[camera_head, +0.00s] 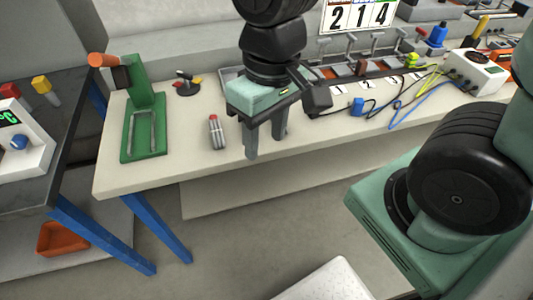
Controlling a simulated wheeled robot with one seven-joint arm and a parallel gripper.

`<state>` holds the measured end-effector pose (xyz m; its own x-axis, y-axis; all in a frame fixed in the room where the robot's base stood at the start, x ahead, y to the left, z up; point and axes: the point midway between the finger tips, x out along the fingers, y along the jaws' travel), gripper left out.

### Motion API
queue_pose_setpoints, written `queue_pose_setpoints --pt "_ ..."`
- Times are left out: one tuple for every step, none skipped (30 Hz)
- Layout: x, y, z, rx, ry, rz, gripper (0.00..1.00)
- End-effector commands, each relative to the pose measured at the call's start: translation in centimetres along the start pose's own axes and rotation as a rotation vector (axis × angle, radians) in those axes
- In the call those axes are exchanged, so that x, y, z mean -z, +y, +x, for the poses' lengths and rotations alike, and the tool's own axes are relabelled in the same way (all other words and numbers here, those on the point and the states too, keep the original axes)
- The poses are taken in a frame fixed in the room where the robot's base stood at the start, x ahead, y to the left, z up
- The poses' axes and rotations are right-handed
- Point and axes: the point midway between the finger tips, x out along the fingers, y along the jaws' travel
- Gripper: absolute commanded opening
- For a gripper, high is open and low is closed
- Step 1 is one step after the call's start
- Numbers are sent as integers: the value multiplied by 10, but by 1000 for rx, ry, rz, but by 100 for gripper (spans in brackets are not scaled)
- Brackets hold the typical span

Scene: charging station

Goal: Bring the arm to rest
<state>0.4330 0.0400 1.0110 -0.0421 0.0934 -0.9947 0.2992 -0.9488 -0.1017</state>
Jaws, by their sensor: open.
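My gripper (266,141) hangs from my black and green arm in the upper middle of the head view. A grey cylinder with a red top (217,132) stands upright on the bench just left of my gripper. My gripper hides part of the bench and of the row of fixtures behind it.
A green stand with an orange handle (146,115) is on the bench's left end. Cables (420,93) and a white device (476,70) are at the right. A dark table (62,130) with a white display unit (22,140) is far left.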

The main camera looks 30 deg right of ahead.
Motion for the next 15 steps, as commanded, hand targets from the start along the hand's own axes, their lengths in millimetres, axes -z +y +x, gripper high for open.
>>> queue_pose_setpoints --pt "-12 -14 0 -19 6 -122 47" --pt "-17 -20 1 -28 9 -179 47" --pt "-23 -25 1 -39 12 -243 47" --pt "-26 -28 2 -44 14 -280 47" --pt "-29 -31 2 -49 16 -311 47" --pt "-32 -33 2 -54 18 -340 47" --pt "-33 -34 2 -57 18 -355 47" --pt "-34 -35 2 -59 19 -364 47" --pt "-35 -35 2 -60 19 -370 47" --pt "-35 -35 2 -60 19 -371 47" --pt "-34 -35 2 -60 19 -370 47" --pt "-34 -35 2 -59 18 -368 47" --pt "-34 -35 2 -59 18 -367 47" --pt "-34 -35 2 -59 18 -367 47" --pt "-34 -35 2 -59 18 -366 47"
